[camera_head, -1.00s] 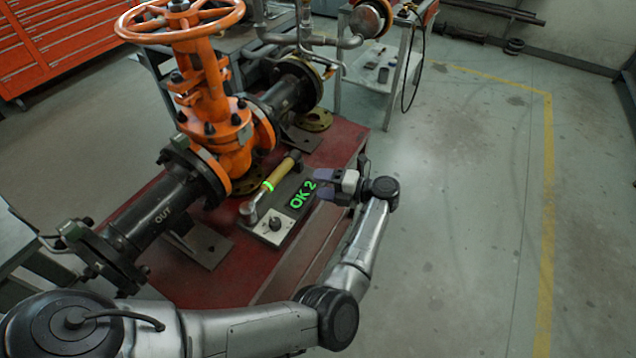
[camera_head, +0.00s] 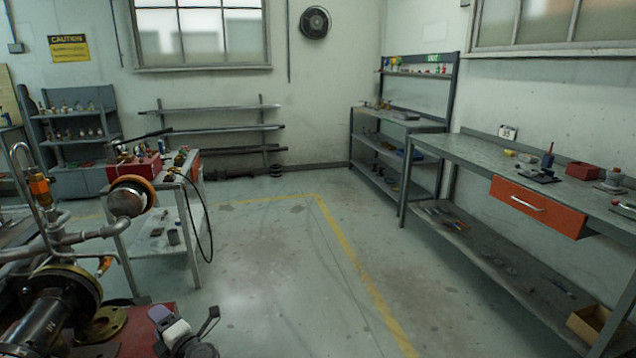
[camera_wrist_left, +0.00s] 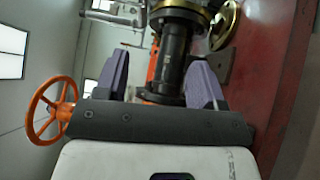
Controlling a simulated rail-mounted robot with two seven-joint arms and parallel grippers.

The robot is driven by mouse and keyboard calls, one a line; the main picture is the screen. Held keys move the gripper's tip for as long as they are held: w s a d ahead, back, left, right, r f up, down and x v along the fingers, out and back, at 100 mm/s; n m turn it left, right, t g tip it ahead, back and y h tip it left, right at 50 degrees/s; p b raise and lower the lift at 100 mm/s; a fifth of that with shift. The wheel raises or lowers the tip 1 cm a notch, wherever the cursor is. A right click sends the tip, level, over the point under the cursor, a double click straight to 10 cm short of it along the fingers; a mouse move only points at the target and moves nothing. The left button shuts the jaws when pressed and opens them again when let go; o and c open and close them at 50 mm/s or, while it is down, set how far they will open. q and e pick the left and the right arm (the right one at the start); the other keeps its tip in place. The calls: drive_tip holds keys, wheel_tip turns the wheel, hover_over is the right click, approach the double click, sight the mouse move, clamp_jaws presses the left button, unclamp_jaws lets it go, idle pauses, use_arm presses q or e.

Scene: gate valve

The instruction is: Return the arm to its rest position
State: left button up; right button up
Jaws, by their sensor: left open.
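Most of my left arm is out of the head view. The right gripper is not in view.
A flanged black pipe (camera_head: 45,318) and a grey cart (camera_head: 160,215) are at the left. A long workbench (camera_head: 445,160) with an orange drawer (camera_head: 537,207) lines the right. The floor (camera_head: 265,260) between is clear.

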use_arm(q)
drive_tip(key=w+d+r+m+t+h, duration=0.2)
drive_tip(key=d+r+m+t+h, duration=0.35)
drive_tip(key=r+m+h, duration=0.35)
drive_tip(key=w+d+r+m+t+h, duration=0.1)
drive_tip(key=d+r+m+t+h, duration=0.5)
drive_tip(key=m, duration=0.4)
drive_tip(key=s+d+m+g+h+p, duration=0.1)
drive_tip(key=s+d+m+g+h, duration=0.15)
drive_tip(key=m+h, duration=0.2)
drive_tip(key=s+d+f+m+g+y+p, duration=0.1)
drive_tip(key=s+d+f+m+g+p, duration=0.3)
drive_tip(key=s, duration=1.2)
drive_tip(key=s+f+m+g+y+p, duration=0.15)
drive_tip(key=s+f+g+p, duration=0.55)
drive_tip(key=s, duration=0.8)
drive_tip(key=s+d+f+m+g+p, duration=0.35)
drive_tip(key=s+f, duration=0.35)
drive_tip(key=s, duration=0.9)
wheel_tip(320, 180, up, 38)
drive_tip(key=p, duration=3.8)
drive_tip(key=shift+w+a, duration=0.4)
